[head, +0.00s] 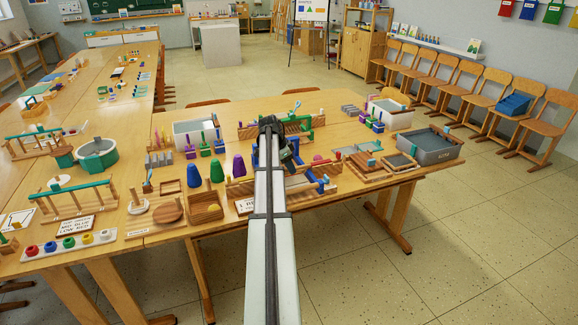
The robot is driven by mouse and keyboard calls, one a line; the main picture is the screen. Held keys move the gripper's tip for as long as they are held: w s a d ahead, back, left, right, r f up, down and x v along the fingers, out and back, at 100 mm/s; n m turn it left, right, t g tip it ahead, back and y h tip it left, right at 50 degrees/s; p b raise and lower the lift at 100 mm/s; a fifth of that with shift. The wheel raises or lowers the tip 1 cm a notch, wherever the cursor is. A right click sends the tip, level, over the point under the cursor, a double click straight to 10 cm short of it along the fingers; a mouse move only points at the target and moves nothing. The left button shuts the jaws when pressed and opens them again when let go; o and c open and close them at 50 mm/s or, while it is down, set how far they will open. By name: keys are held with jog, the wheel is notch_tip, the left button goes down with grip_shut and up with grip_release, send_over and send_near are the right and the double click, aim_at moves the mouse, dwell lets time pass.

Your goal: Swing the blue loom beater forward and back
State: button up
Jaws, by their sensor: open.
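A small wooden loom (290,184) stands near the front edge of the table, partly hidden behind my arm. My gripper (292,158) is over the loom's middle, small and dark in the head view. It is open. I cannot tell whether its fingers touch the blue beater or are just above it.
Blue, green and purple cones (216,169) stand left of the loom. Wooden trays (365,163) and a grey basin (430,146) lie to the right. A wooden rack (260,130) and white bins (195,130) stand behind. The table is crowded around the loom.

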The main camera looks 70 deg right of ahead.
grip_shut()
dwell(0.4)
dwell(0.4)
